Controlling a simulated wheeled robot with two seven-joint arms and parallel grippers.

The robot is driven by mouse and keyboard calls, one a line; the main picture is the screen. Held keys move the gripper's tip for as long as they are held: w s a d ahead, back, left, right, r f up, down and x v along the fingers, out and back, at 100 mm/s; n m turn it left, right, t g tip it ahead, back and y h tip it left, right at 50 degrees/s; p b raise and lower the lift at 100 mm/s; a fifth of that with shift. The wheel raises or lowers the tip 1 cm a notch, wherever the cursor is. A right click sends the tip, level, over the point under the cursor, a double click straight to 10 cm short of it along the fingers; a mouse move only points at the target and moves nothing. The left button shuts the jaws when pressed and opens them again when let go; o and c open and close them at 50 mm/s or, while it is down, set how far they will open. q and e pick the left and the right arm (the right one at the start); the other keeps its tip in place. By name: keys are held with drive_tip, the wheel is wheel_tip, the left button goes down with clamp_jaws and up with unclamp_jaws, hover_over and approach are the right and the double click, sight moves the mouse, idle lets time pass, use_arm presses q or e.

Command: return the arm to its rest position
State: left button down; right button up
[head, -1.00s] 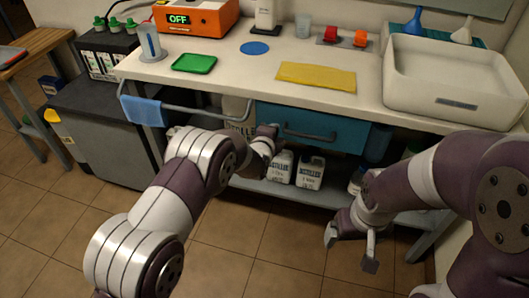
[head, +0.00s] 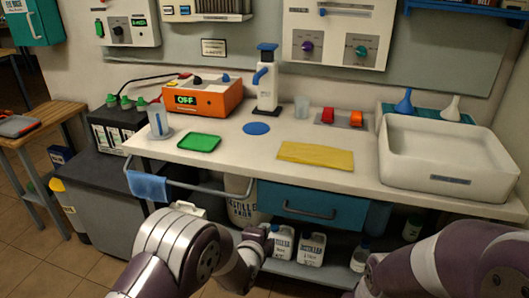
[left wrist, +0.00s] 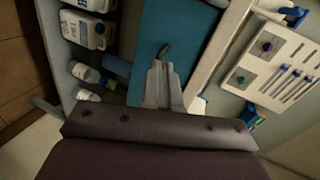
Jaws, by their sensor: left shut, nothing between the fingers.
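My left arm comes in from the lower left of the head view. Its gripper (head: 268,240) is small there, in front of the bench and lower in the picture than the blue drawer's handle. In the left wrist view the left gripper (left wrist: 163,78) has its fingers together with nothing between them. The blue drawer (head: 315,204) and its dark handle (left wrist: 163,50) lie beyond the fingertips. I cannot tell the exact gap, but the gripper does not hold the handle. My right arm shows at the lower right of the head view; its gripper is out of frame.
The bench (head: 230,160) carries an orange device (head: 205,98) reading OFF, a green tray (head: 199,142), a yellow cloth (head: 316,155) and a white sink (head: 450,155). A rail with a blue cloth (head: 148,186) runs along its front. White jugs (head: 311,249) stand on the shelf below.

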use_arm(q)
drive_tip(key=s+a+f+n+g+y, duration=0.1)
drive_tip(key=s+a+f+n+g, duration=0.1)
drive_tip(key=s+f+n+g, duration=0.4)
drive_tip(key=s+a+r+n+g+y, duration=0.1)
drive_tip(key=s+a+r+n+g, duration=0.25)
drive_tip(key=s+a+n, duration=0.45)
drive_tip(key=s+a+r+n+g+y, duration=0.2)
drive_tip(key=s+a+n+g, duration=0.25)
drive_tip(key=s, duration=0.75)
drive_tip(key=s+a+r+n+t+p, duration=0.1)
drive_tip(key=a+r+p, duration=0.2)
drive_tip(key=r+p, duration=1.5)
wheel_tip(320, 180, up, 3)
drive_tip(key=shift+a+r+t, duration=0.1)
drive_tip(key=shift+a+t, duration=0.05)
drive_tip(key=shift+t, duration=0.25)
drive_tip(key=shift+n, duration=0.25)
